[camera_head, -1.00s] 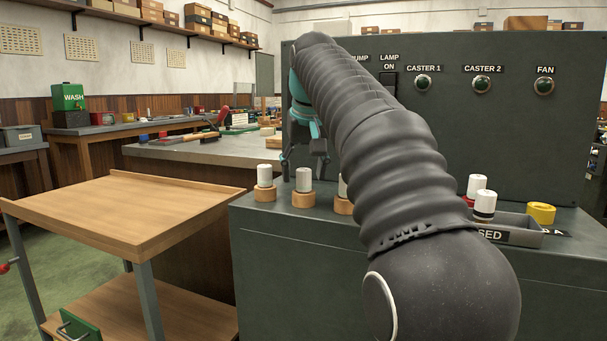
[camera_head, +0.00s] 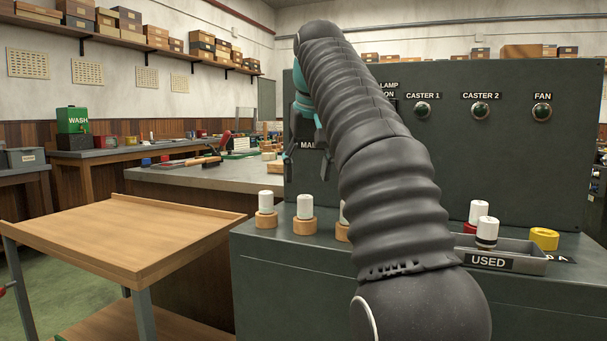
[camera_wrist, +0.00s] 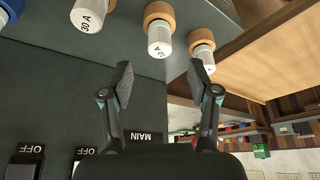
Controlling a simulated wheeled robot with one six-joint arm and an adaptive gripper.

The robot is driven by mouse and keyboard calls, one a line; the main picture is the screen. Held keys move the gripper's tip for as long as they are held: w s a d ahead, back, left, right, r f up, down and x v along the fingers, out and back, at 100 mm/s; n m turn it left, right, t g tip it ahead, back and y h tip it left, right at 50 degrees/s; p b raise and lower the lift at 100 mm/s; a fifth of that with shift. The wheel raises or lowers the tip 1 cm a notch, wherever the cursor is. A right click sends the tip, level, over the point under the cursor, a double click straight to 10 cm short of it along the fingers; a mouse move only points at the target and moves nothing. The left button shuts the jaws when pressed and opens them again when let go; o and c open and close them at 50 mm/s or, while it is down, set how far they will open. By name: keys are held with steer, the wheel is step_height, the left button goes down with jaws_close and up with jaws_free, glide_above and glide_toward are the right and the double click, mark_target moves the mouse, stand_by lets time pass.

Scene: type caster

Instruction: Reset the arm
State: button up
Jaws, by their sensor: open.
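My gripper (camera_head: 304,158) is open and empty in front of the dark cabinet panel (camera_head: 450,165), partly hidden by my arm in the head view. Its two spread fingers show in the wrist view (camera_wrist: 162,75), with nothing between them. A row of white cartridges in wooden holders stands on the cabinet top: one at the left (camera_head: 265,203), one beside it (camera_head: 305,208), and one mostly hidden behind my arm (camera_head: 343,212). In the wrist view, one cartridge (camera_wrist: 88,16) reads "30 A". The cartridges are apart from the fingers.
A grey tray marked USED (camera_head: 520,258) holds a white cartridge (camera_head: 487,233). A yellow ring (camera_head: 544,238) lies beside it. Switches marked OFF (camera_wrist: 25,160) show in the wrist view.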

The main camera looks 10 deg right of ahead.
steer(key=shift+s, duration=0.15)
steer(key=s+f, duration=1.3)
steer(key=f, duration=0.3)
steer(key=s+f+t, duration=0.1)
steer(key=s+f, duration=1.3)
steer(key=f, duration=0.3)
steer(key=shift+s+f+p, duration=0.25)
steer(key=shift+f+p, duration=0.05)
steer(key=shift+p, duration=0.15)
